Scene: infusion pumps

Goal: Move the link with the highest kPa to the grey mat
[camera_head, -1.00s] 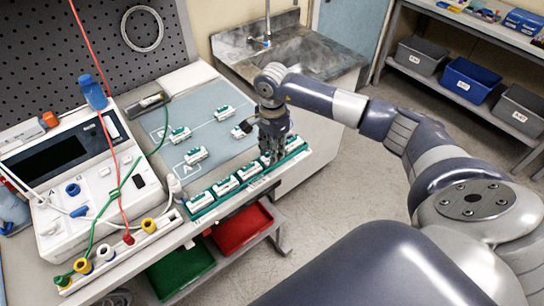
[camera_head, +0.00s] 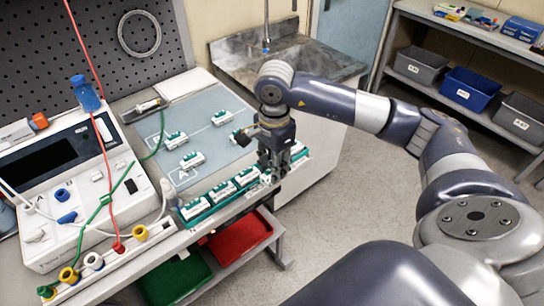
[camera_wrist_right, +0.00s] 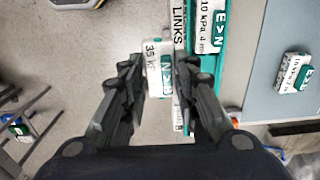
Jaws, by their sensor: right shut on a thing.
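My right gripper (camera_head: 268,176) is shut on a white-and-green link, at the front edge of the bench. In the right wrist view the held link (camera_wrist_right: 158,68) sits between the fingers; its label starts "35 k", the rest is hidden. It is beside the green rack (camera_wrist_right: 222,75), apart from its slots. Links remain in the rack (camera_head: 217,206), including one left of the gripper (camera_head: 247,176) and one right of it (camera_head: 297,151). A racked link in the wrist view reads "10 kPa" (camera_wrist_right: 207,25). The grey mat (camera_head: 208,140) bears several links, one lettered spot "A". My left gripper is out of view.
The white pump console (camera_head: 75,180) with red and green leads stands left. A red bin (camera_head: 240,235) and green bin (camera_head: 175,278) are below the bench front. A sink (camera_head: 290,65) lies behind. Floor to the right is open.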

